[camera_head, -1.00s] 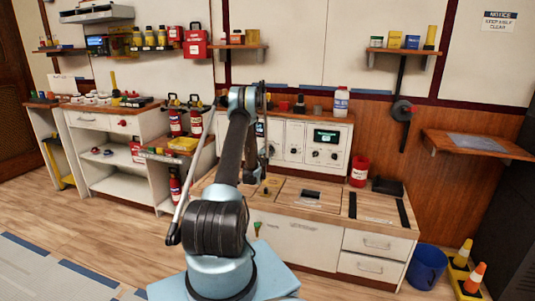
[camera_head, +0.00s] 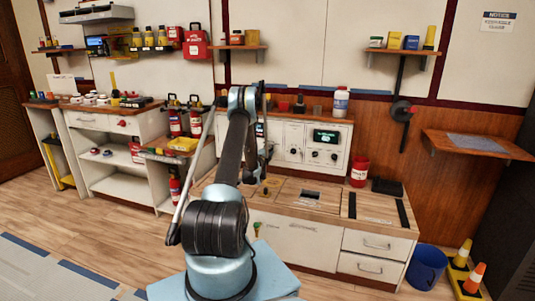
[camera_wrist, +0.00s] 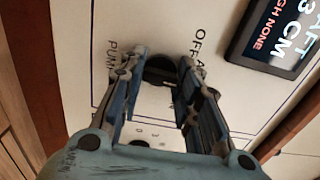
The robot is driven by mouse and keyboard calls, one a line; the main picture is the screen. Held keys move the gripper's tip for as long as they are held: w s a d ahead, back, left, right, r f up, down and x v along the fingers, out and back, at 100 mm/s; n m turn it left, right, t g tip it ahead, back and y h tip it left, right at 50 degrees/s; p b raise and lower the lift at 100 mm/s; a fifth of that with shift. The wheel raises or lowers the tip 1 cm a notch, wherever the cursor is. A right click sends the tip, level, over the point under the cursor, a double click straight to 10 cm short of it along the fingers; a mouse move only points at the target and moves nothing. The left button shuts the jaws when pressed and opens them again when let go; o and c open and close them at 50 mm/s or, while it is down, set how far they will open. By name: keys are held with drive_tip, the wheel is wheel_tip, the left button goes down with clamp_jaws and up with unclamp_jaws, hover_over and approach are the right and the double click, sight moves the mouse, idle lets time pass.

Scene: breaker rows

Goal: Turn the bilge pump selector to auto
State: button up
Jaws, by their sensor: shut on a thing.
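The bilge pump selector is a dark round knob (camera_wrist: 160,70) on a pale panel in the wrist view. Lettering that starts with PUMP is at its left, and partly covered OFF lettering is at its upper right. My gripper (camera_wrist: 160,72) has its fingers on both sides of the knob and is shut on it. The fingers cover parts of the knob and labels, so I cannot tell where the pointer sits. In the head view, my arm hides the knob and most of the gripper.
A dark display (camera_wrist: 278,35) sits right of the knob in the wrist view.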

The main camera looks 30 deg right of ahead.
drive_tip(key=shift+s+d, duration=0.15)
drive_tip(key=o, duration=0.9)
drive_tip(key=shift+f, duration=0.1)
drive_tip(key=shift+o, duration=0.7)
drive_tip(key=shift+a, duration=0.2)
drive_tip(key=v, duration=0.7)
drive_tip(key=shift+s, duration=0.1)
